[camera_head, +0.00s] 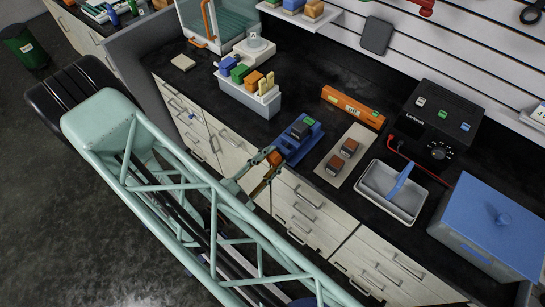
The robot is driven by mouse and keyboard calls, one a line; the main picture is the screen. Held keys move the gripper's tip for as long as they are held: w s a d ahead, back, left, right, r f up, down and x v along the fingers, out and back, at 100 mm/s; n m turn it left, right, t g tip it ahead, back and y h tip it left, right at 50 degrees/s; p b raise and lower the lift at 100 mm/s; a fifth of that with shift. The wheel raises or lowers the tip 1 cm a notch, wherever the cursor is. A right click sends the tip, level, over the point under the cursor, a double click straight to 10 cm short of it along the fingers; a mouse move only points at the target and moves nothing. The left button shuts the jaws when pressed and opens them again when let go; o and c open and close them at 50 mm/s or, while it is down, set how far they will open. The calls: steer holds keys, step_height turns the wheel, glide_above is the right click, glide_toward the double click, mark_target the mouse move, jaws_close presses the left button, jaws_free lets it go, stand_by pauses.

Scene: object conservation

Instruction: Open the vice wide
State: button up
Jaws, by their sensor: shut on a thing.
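The blue vice (291,148) stands at the front edge of the black worktop, near the middle of the view. An orange-brown handle (275,158) is at the vice's front end, over the worktop edge. My gripper (269,170) is at this handle, its fingers shut on it. My pale green arm partly hides the handle's lower side.
Right of the vice lie a beige mat (334,177) with two small brown blocks, an orange level (353,107) and a white tray (377,205) with a blue bar. A grey rack (246,95) with coloured pieces stands to the left. Drawers are below the worktop.

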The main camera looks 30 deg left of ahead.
steer(key=n+p, duration=0.1)
steer(key=n, duration=0.4)
steer(key=shift+d, duration=0.1)
steer(key=shift+n+p, duration=0.35)
steer(key=shift+n, duration=2.05)
steer(key=o, duration=0.9)
steer(key=shift+s, duration=0.15)
steer(key=shift+s+a, duration=0.25)
steer(key=shift+s, duration=1.7)
steer(key=shift+s+a, duration=0.25)
steer(key=shift+s, duration=1.65)
steer(key=shift+s+a, duration=0.25)
steer(key=shift+s, duration=1.7)
